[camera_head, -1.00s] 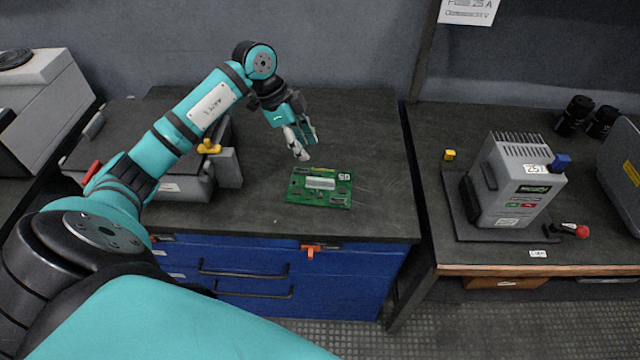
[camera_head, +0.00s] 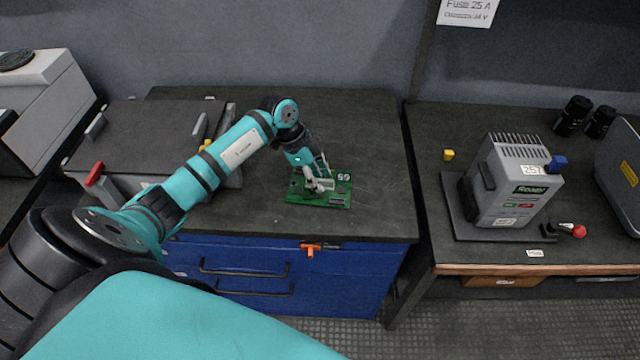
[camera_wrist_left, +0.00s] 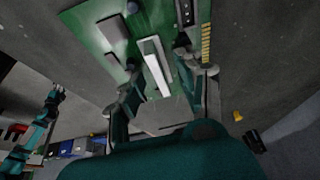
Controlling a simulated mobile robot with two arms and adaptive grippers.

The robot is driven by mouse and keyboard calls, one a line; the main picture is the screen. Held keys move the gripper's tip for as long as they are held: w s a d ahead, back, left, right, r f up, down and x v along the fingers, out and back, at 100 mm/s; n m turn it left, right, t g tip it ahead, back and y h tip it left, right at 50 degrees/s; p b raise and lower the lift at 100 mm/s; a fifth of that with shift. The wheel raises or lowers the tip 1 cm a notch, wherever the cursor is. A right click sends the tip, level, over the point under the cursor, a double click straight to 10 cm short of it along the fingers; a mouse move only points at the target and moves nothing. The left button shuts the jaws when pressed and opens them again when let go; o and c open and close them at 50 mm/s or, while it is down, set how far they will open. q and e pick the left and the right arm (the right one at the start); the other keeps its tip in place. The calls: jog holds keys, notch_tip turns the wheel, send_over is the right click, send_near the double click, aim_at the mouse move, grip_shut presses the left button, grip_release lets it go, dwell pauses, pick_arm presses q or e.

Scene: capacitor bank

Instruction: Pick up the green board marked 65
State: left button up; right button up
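In the left wrist view the fingers of the left gripper (camera_wrist_left: 168,95) are apart. The board (camera_wrist_left: 88,42) shows beyond them, with its pale long block between the fingertips. I cannot tell whether the fingertips touch the board. A small teal and grey arm-like form is at the left edge of that view; its finger state is unclear.
A dark-topped case (camera_head: 140,135) lies left of the board. An orange clip (camera_head: 310,248) is on the cabinet's front edge. The worktop behind the board is free.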

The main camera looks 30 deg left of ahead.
pick_arm(q)
grip_shut()
jog(key=shift+r, duration=0.15)
